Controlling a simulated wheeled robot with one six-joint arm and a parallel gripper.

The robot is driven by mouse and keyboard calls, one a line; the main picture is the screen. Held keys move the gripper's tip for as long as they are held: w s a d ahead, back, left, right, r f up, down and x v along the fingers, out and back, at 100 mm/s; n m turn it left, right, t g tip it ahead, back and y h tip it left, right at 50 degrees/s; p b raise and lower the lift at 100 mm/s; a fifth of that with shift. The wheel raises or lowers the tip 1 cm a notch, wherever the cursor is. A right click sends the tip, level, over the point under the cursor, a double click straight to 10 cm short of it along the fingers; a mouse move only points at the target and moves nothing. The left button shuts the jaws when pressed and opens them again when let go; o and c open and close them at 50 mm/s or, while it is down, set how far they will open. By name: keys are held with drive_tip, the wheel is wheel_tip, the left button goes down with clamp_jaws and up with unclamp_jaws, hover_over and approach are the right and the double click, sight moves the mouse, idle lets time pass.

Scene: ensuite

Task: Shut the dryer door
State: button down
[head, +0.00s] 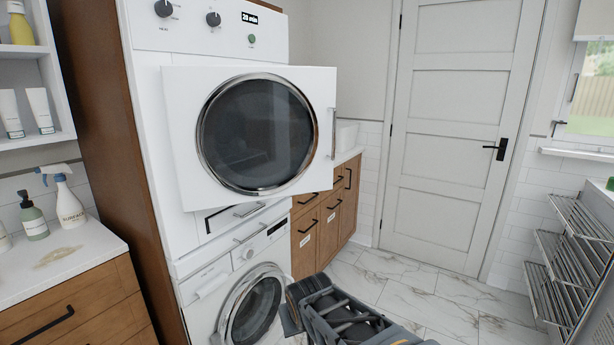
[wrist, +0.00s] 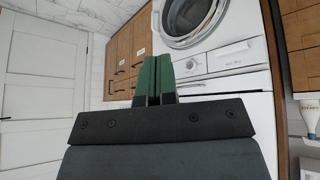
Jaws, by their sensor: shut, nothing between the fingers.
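The dryer door (head: 255,135) is a white panel with a round dark glass window and a chrome ring, in the middle of the head view. It stands ajar: its right edge, with a vertical metal handle (head: 333,133), juts out past the white dryer body (head: 270,28). My gripper (wrist: 161,58) shows green fingers pressed together, empty, in the wrist view. In the head view my arm is low, in front of the washer and below the dryer door, apart from it; the fingertips are not clear there. The wrist picture appears upside down.
A washer (head: 250,305) stands beneath the dryer. Wooden drawers (head: 320,215) with a white counter are to its right, then a closed white room door (head: 450,130). A counter with bottles (head: 70,205) is at left, a metal rack (head: 575,250) at right. Marble floor is free between.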

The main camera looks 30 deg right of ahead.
drive_tip(key=w+d+r+m+t+h+p, duration=0.1)
drive_tip(key=w+d+r+t+h+p, duration=0.35)
drive_tip(key=w+d+r, duration=0.75)
drive_tip(key=n+t+y+p, duration=0.1)
drive_tip(key=t+y+p, duration=0.35)
drive_tip(key=t, duration=0.35)
approach(321, 179)
drive_tip(key=shift+g, duration=0.25)
drive_tip(key=w, duration=0.2)
drive_tip(key=w+p, duration=0.1)
drive_tip(key=w, duration=0.2)
drive_tip(key=w+d+p, duration=0.1)
drive_tip(key=w, duration=0.1)
drive_tip(key=shift+w+r, duration=0.15)
drive_tip(key=shift+w, duration=0.05)
